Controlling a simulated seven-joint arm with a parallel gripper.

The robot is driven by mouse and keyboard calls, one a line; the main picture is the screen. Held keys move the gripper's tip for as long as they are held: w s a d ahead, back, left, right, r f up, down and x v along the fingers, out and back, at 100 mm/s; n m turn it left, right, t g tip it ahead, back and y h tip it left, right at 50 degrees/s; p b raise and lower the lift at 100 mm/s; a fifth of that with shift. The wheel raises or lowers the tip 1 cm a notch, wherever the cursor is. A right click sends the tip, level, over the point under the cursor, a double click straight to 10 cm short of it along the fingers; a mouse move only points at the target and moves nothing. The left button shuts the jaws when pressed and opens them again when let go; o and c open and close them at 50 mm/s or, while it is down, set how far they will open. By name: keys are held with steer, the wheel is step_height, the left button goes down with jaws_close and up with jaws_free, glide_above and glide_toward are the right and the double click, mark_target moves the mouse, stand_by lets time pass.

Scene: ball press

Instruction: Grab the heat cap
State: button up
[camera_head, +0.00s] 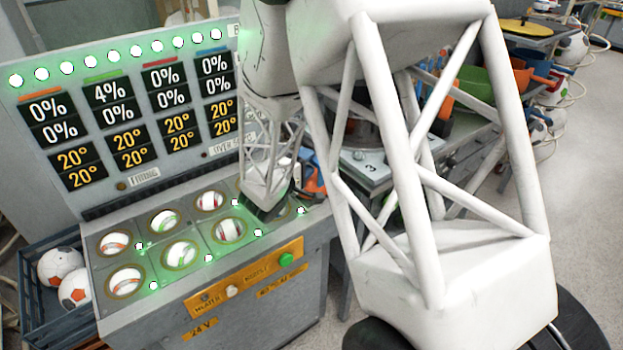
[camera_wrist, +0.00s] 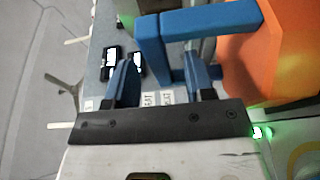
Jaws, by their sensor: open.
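The heat cap appears to be the orange body (camera_wrist: 245,65) with a blue handle (camera_wrist: 212,20), at the upper right of the wrist view. In the head view its orange and blue parts (camera_head: 314,181) show just right of my wrist, partly hidden by my arm. My gripper (camera_wrist: 160,68) has its two blue fingers apart. One arm of the blue handle shows in the gap between them, close to the fingertips. I cannot tell whether the fingers touch it.
The press panel (camera_head: 222,277) with several balls in round holes lies below and left of my wrist. An upright display board (camera_head: 95,131) stands behind it. A dark crate (camera_head: 40,310) with footballs is at left. A grey numbered stand (camera_head: 373,167) is on the right.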

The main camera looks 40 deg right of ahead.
mark_target(315, 175)
steer(key=shift+x, duration=2.1)
jaws_close()
